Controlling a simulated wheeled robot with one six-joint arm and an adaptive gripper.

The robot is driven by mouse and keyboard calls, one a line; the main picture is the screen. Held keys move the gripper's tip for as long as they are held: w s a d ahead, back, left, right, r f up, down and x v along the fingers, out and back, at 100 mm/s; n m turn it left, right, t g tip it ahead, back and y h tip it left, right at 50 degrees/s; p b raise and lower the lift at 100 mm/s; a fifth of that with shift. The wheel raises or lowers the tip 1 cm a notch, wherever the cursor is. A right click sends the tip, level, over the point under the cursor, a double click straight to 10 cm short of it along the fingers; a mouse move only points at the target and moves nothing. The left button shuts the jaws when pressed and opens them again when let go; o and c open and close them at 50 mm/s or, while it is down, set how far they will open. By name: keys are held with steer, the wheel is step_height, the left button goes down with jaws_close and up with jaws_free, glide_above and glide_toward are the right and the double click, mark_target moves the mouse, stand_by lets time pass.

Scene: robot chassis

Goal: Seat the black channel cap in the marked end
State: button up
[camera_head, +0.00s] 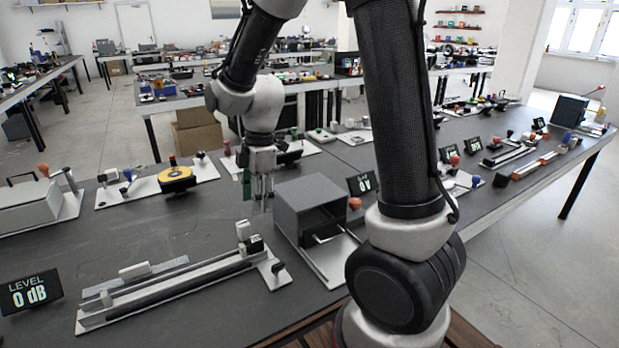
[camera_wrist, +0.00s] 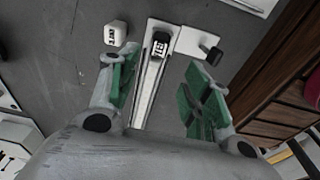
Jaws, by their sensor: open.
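The black channel cap (camera_head: 254,243) is a small dark block at the right end of the long channel fixture (camera_head: 180,290). In the wrist view the black cap (camera_wrist: 160,44) shows a white label on top and stands at the far end of the pale channel (camera_wrist: 149,88); I cannot tell whether it is seated. A white labelled block (camera_wrist: 115,34) stands to its left, also in the head view (camera_head: 243,230). My gripper (camera_head: 263,203) is open above and behind that end. Its green-padded fingers (camera_wrist: 162,80) straddle the channel in the wrist view, with nothing between them.
A black knob (camera_wrist: 211,54) stands on the fixture's white end plate. A level display (camera_head: 30,291) reads 0 dB at the left.

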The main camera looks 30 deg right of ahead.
steer(key=s+d+r+m+t, duration=0.2)
steer(key=s+d+r+m, duration=0.4)
steer(key=s+r+m, duration=0.1)
steer(key=s+d+r+m+t+h, duration=0.1)
steer(key=s+d+r+m+t, duration=0.1)
steer(key=s+d+r+m, duration=0.5)
steer(key=s+r+m, duration=0.1)
steer(key=s+m, duration=0.2)
steer(key=s, duration=0.2)
steer(key=shift+m, duration=0.3)
